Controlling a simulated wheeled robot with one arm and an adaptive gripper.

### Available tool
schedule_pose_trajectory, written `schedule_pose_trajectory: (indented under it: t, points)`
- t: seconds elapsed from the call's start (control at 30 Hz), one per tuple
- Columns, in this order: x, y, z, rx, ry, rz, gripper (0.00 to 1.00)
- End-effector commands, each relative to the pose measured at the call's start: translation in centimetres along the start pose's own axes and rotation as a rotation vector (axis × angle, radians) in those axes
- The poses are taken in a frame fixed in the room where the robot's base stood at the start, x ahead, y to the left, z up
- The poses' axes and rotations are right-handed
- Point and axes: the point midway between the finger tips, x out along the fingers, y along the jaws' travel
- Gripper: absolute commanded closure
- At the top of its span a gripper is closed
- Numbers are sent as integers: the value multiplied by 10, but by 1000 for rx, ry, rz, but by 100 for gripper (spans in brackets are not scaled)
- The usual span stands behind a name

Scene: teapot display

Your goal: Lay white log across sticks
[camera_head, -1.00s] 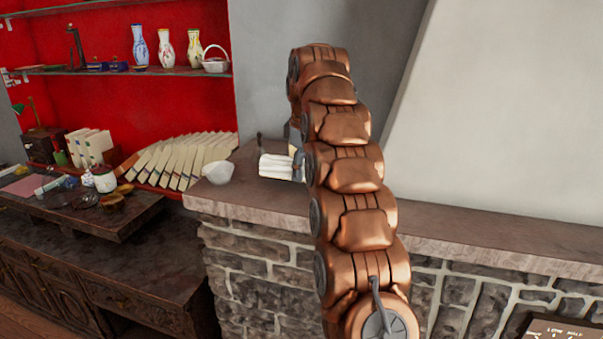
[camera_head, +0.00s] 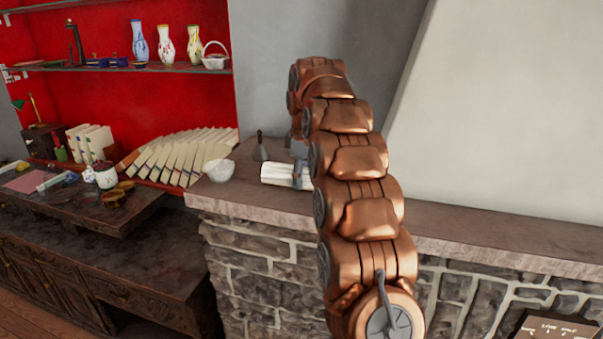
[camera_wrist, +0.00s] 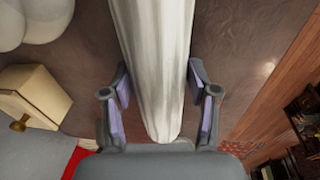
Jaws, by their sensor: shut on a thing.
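The white log (camera_head: 279,174) shows at the left side of my arm, over the stone ledge. In the wrist view the log (camera_wrist: 155,50) runs lengthwise from the top edge down between the two fingers of my gripper (camera_wrist: 159,88), which is shut on it. In the head view a grey part of my gripper (camera_head: 302,172) shows at the log's right end, and my arm hides the rest. I cannot tell whether the log touches the ledge. I cannot make out any sticks in either view.
A white bowl (camera_head: 220,170) stands left of the log on the ledge (camera_head: 480,245), and a dark bell (camera_head: 261,148) behind it. A row of books (camera_head: 190,155) is farther left. The ledge right of my arm is bare. White rounded shapes (camera_wrist: 40,20) are in the wrist view.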

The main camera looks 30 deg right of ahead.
Motion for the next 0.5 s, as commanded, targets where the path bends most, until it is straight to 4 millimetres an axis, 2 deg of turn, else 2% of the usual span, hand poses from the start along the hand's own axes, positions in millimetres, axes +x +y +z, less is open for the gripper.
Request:
schedule_pose_trajectory:
  t: [0.47, 0.5]
  points:
    - [6, -1, 1, 0, 0, 0, 97]
    - [5, -1, 1, 0, 0, 0, 37]
